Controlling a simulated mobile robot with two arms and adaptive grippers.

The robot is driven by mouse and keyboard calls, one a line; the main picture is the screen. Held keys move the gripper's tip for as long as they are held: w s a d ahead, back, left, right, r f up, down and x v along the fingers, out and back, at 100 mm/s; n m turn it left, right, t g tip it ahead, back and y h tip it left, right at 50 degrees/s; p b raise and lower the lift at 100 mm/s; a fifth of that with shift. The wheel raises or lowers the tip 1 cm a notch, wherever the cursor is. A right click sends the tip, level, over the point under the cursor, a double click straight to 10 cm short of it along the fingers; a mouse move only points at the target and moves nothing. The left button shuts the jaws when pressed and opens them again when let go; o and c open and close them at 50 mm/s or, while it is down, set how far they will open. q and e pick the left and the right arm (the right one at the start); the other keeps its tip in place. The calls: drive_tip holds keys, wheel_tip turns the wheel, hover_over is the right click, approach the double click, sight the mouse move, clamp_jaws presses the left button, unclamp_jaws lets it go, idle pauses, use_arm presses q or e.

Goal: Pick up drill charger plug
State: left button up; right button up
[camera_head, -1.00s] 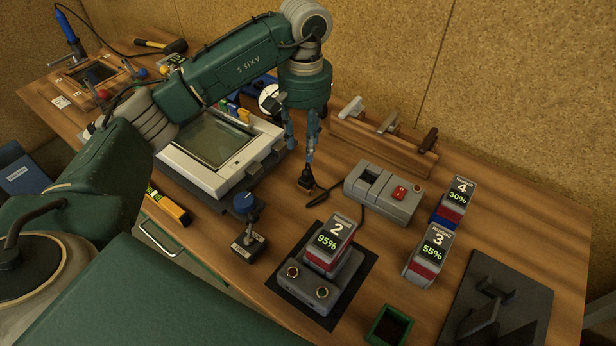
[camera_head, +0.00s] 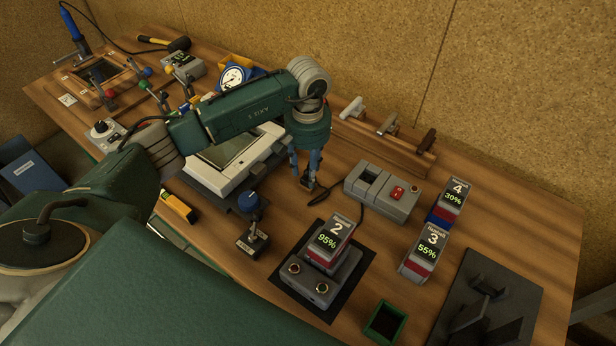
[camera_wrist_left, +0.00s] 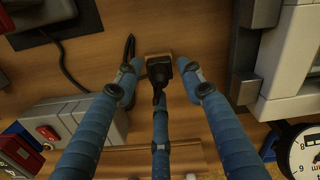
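The drill charger plug (camera_head: 308,184), small and black, sits on the wooden table in the head view, with a dark cable beside it. My left gripper (camera_head: 307,166) points down just above and around it. In the left wrist view the plug (camera_wrist_left: 158,69) lies between the blue fingers of my left gripper (camera_wrist_left: 160,82). Gaps show between the plug and the two side fingers; the gripper is open. The third finger overlaps the plug's lower side, and I cannot tell whether it touches. My right gripper is not in view.
A grey charger box (camera_head: 383,192) with a red switch stands right of the plug. A white framed device (camera_head: 212,180) is close on the left. The drill charger station (camera_head: 318,285) with battery 2 and a blue-knobbed joystick (camera_head: 250,203) stand in front. A wooden rack (camera_head: 375,142) stands behind.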

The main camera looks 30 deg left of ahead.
use_arm(q)
clamp_jaws()
drive_tip(key=shift+r, duration=0.2)
drive_tip(key=shift+r, duration=0.3)
wheel_tip(320, 180, up, 24)
drive_tip(key=shift+p, duration=0.45)
idle(0.5)
